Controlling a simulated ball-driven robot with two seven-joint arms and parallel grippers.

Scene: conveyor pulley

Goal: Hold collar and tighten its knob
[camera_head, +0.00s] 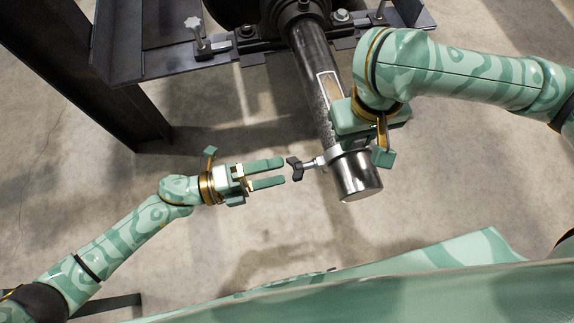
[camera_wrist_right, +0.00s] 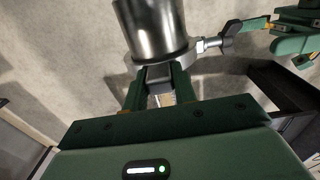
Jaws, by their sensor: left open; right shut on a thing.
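The collar (camera_head: 334,154) is a light metal ring around the dark shaft (camera_head: 316,88), near the shaft's bright free end. Its black knob (camera_head: 295,169) sticks out to the left on a short threaded stem. My right gripper (camera_wrist_right: 162,82) is shut on a block of the collar (camera_wrist_right: 166,62), below the shaft end in the right wrist view.
A dark steel frame (camera_head: 118,62) with a crossbeam stands at the top left. A bearing block (camera_head: 296,15) carries the shaft at the top, with bolts beside it. The concrete floor (camera_head: 225,245) around my left gripper is clear.

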